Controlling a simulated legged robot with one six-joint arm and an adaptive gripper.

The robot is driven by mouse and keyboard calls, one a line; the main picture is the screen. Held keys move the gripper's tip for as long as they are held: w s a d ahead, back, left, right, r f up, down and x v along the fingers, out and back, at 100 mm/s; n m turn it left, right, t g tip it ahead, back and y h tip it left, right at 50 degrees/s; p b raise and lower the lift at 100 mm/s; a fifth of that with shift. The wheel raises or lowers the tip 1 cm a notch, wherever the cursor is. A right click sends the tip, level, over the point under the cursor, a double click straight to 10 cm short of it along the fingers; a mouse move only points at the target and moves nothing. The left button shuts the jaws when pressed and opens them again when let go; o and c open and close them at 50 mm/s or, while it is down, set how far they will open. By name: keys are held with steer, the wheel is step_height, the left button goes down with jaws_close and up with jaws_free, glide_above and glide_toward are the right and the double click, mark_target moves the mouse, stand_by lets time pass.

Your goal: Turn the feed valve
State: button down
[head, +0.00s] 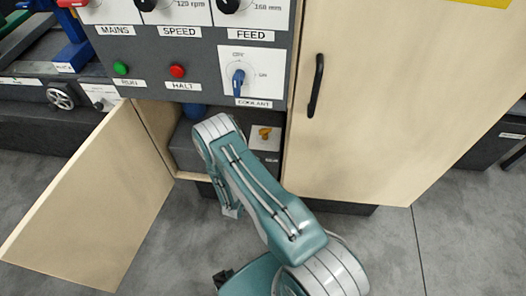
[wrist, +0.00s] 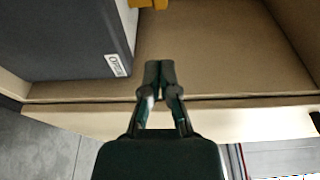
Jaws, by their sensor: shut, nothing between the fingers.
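A yellow valve handle (head: 265,132) sits on a pale plate inside the open cabinet in the head view, just right of my arm. A small label below it is too small to read. In the wrist view, a yellow piece (wrist: 148,4) shows at the top edge, mostly cut off, ahead of my gripper and apart from it. My gripper (wrist: 160,70) is shut and empty, its fingertips over the cabinet's front edge. In the head view my arm hides part of the cabinet inside.
A dark box (wrist: 70,40) stands inside the cabinet, left of my gripper. The left door (head: 95,205) hangs open; the right door (head: 360,100) is shut. A control panel (head: 200,50) with knobs, including one labelled FEED, is above. Bare cabinet floor (wrist: 230,50) lies to the right.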

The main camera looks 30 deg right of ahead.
mark_target(260, 134)
steer(key=x, duration=0.9)
steer(key=shift+s+d, duration=0.35)
steer(key=shift+d, duration=0.05)
steer(key=w, duration=0.4)
steer(key=shift+a, duration=0.35)
steer(key=shift+w+a, duration=0.1)
steer(key=shift+a, duration=0.1)
steer(key=shift+d, duration=0.55)
steer(key=shift+w+a+m+g+h, duration=0.4)
steer(key=shift+w+m+g+h, duration=0.2)
steer(key=shift+m+g+h, duration=0.15)
steer(key=shift+w+a+m+g+h, duration=0.25)
steer(key=shift+m+g+h, duration=0.25)
steer(key=shift+g, duration=0.35)
steer(key=m+g, duration=0.1)
steer(key=m+g+h, duration=0.1)
steer(key=g, duration=0.1)
steer(key=shift+w+d+m+g, duration=0.15)
steer(key=shift+w+m+g, duration=0.15)
steer(key=shift+m, duration=0.05)
steer(key=shift+r+h, duration=0.1)
steer(key=shift+h, duration=0.15)
